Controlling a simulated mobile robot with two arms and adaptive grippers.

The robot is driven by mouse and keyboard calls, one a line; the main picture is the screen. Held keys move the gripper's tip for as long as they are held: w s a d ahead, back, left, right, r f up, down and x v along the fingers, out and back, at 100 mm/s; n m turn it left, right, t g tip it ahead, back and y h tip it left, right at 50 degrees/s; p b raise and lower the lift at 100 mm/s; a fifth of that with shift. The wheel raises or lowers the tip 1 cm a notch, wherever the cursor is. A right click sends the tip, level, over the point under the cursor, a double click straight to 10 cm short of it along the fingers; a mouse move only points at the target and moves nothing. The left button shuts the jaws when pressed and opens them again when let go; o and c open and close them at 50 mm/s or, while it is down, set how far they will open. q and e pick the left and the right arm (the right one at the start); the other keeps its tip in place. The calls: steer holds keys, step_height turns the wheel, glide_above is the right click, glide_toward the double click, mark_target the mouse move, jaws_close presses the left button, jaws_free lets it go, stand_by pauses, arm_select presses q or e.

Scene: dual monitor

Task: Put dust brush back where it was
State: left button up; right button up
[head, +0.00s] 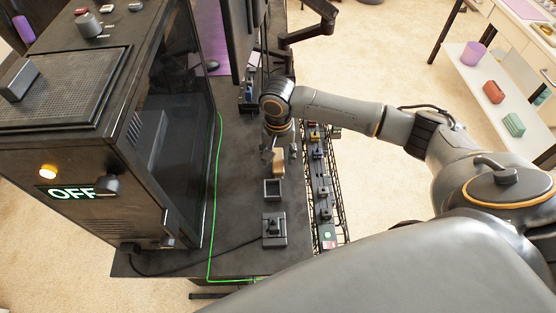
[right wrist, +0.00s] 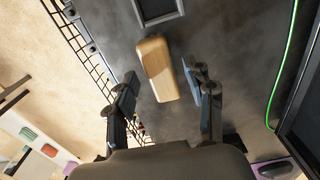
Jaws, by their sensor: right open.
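The dust brush appears to be the tan wooden block (head: 279,162) on the dark desk; its bristles cannot be made out. In the right wrist view the brush (right wrist: 156,62) lies ahead of and between the finger lines of my right gripper (right wrist: 160,76), with a visible gap to each finger. My right gripper (head: 270,151) is open and empty, close beside the brush in the head view. A small square dark tray (head: 265,190) is just in front of the brush; it also shows in the right wrist view (right wrist: 160,22). My left gripper is not in view.
A joystick box (head: 274,239) stands near the desk's front. A large dark machine with an OFF display (head: 68,192) fills the left. A green cable (head: 211,215) runs along the desk. A wire rack (head: 325,205) with small items lines the right edge. Monitors (head: 240,35) stand behind.

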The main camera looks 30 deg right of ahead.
mark_target(278, 160)
step_height(278, 160, up, 10)
steer(key=shift+f, duration=0.2)
stand_by(0.5)
